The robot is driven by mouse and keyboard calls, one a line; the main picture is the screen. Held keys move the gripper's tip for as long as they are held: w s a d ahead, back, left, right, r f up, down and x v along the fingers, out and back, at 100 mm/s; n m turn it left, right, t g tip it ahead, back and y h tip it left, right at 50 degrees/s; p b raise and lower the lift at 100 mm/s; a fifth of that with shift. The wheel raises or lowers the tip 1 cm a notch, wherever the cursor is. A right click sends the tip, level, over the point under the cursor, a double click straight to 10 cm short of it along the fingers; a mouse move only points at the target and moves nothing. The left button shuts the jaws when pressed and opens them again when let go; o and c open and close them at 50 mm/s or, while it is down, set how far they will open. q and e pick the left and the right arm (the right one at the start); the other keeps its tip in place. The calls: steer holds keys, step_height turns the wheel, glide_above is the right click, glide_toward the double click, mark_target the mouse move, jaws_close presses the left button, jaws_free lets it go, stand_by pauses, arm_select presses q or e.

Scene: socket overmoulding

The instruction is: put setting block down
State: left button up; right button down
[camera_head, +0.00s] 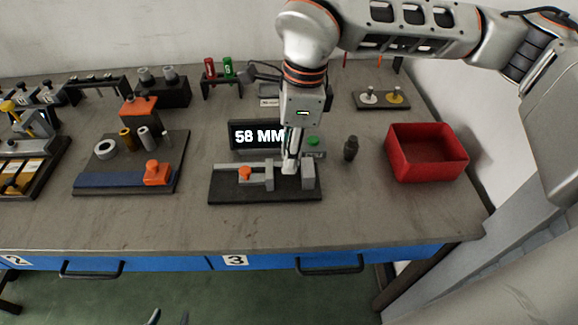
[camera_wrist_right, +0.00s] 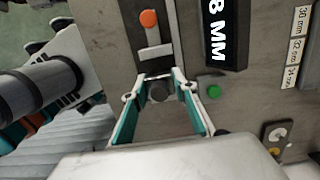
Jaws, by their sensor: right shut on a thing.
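My right gripper (camera_head: 290,168) points down at the right part of a dark gauge base (camera_head: 225,194) and is shut. In the right wrist view, its fingertips (camera_wrist_right: 159,78) close on a small grey piece, seemingly the setting block (camera_wrist_right: 160,91), which the fingers partly hide. The base carries a grey slide with an orange knob (camera_head: 245,174) and a grey end block (camera_head: 308,173) just right of the fingers. I cannot tell whether the held block touches the base. Two dark tips of my left gripper (camera_head: 169,318) show apart at the bottom edge, empty.
A display reading 58 MM (camera_head: 258,134) and a green button (camera_head: 313,141) stand behind the base. A dark cylindrical part (camera_head: 351,148) and a red bin (camera_head: 428,153) are to the right. A fixture with a blue strip (camera_head: 110,181) is to the left. The front table strip is clear.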

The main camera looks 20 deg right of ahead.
steer(key=shift+f, duration=2.25)
steer(key=shift+f, duration=0.15)
steer(key=c, duration=1.6)
jaws_free()
steer(key=r, duration=0.5)
steer(key=d+r, duration=0.1)
steer(key=r, duration=0.1)
steer(key=shift+s+r, duration=0.15)
steer(key=shift+r, duration=0.25)
steer(key=shift+a, duration=0.1)
